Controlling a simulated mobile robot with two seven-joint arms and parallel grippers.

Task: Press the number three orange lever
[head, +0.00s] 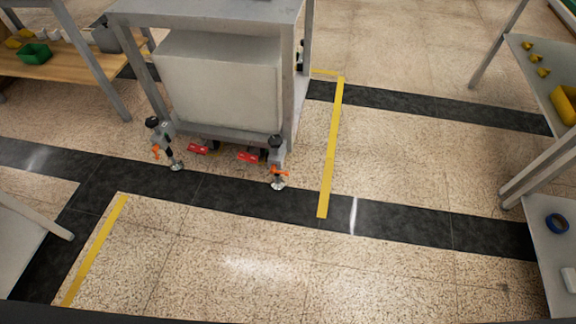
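A grey metal cart (206,13) stands ahead, left of the picture's middle, with a large pale box on its lower level. Two orange levers show low at its near side. One orange lever (280,172) is at the foot of the near right leg. The other orange lever (156,153) is at the near left leg. Each is beside a dark leveling foot or caster. Two red tags, a left tag (198,148) and a right tag (247,157), hang between them; any numbers are too small to read. Neither of my grippers is in view.
A workbench with a green bin (34,54) stands at the far left. A grey shelf with blue tape (557,222) stands at the right. A table edge (35,215) juts in at left. Speckled floor before the cart is clear, with a yellow line (331,150) beside it.

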